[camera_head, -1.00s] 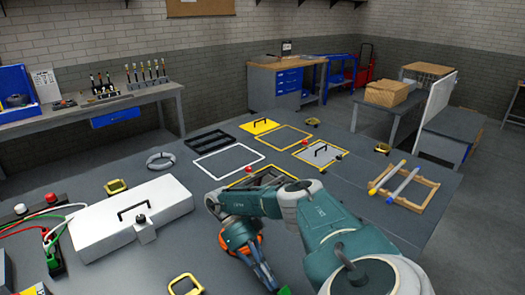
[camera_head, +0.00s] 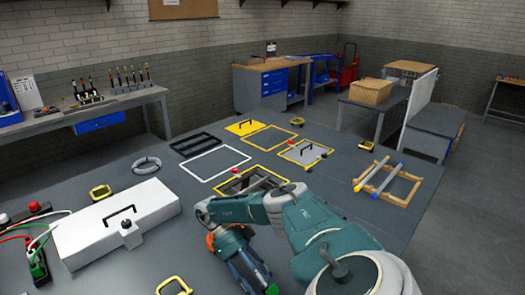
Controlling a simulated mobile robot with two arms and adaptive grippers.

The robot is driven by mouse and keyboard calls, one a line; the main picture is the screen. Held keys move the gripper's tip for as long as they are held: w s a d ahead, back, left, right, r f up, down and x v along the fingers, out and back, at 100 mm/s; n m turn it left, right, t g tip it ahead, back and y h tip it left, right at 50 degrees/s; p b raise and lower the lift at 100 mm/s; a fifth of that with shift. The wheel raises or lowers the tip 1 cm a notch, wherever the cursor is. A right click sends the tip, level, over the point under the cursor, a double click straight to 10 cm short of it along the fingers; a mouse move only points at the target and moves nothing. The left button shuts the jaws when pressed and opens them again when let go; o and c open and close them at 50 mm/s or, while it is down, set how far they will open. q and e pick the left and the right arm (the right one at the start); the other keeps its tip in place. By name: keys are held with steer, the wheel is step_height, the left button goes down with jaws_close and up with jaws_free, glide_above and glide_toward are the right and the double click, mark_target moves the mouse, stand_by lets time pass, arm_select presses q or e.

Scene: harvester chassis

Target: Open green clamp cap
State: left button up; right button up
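My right gripper (camera_head: 254,275) hangs low at the bottom centre, its arm coming in from the lower right. Its fingers point down and to the right, and I cannot tell whether they are open or shut. A small green piece (camera_head: 272,290) shows at the bottom edge beside the fingertips. It is mostly cut off, so I cannot tell if it is the green clamp cap or if the fingers touch it. A black block with green on it (camera_head: 38,265) stands at the far left, with cables running into it. My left gripper is not in view.
A white case (camera_head: 90,235) lies left of my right gripper. Yellow-framed pieces lie at the bottom (camera_head: 174,287) and left (camera_head: 100,192). Frames and panels, including a white frame (camera_head: 215,164), lie behind the arm. A wooden rack (camera_head: 400,190) is at the right.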

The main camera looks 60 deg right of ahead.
steer(key=shift+w+f, duration=0.1)
steer(key=shift+w, duration=0.2)
steer(key=v, duration=0.5)
steer(key=shift+w+d, duration=0.1)
steer(key=shift+w, duration=0.1)
steer(key=shift+w+d+r, duration=0.2)
steer(key=shift+w+r, duration=0.45)
steer(key=shift+r, duration=0.2)
steer(key=shift+s, duration=0.1)
